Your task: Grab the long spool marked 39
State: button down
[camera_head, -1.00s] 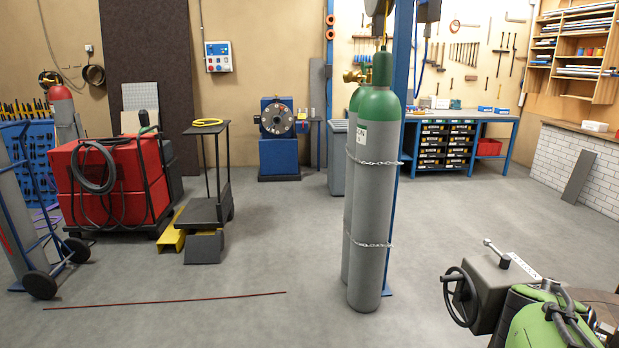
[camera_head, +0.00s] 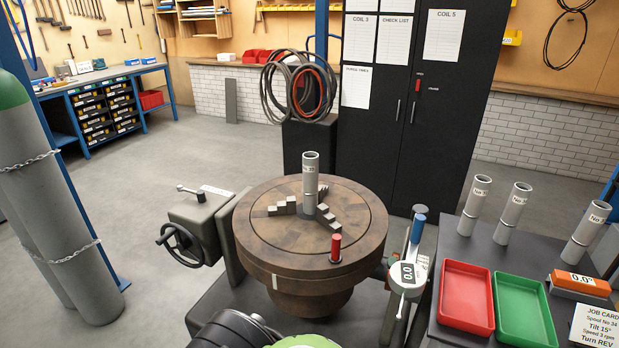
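Several grey tubular spools are in view. One spool (camera_head: 310,185) stands upright at the centre of a round brown turntable (camera_head: 270,258), between stepped chuck jaws. Three more stand on the dark side table at the right: a left one (camera_head: 474,208), a middle one (camera_head: 512,215) and a right one (camera_head: 586,235). Each has a small white "No" label near its top. The numbers are too small to read surely, so I cannot tell which is 39. The three on the table look similar in length. My gripper is not in view.
A red tray (camera_head: 466,293) and a green tray (camera_head: 525,310) lie in front of the table spools. An orange level (camera_head: 580,283) and a job card (camera_head: 597,328) reading "Spool No 34" are at right. A dial gauge (camera_head: 408,275) stands between turntable and table.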

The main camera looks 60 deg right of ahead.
aim_at(311, 160)
jog(key=z, duration=2.1)
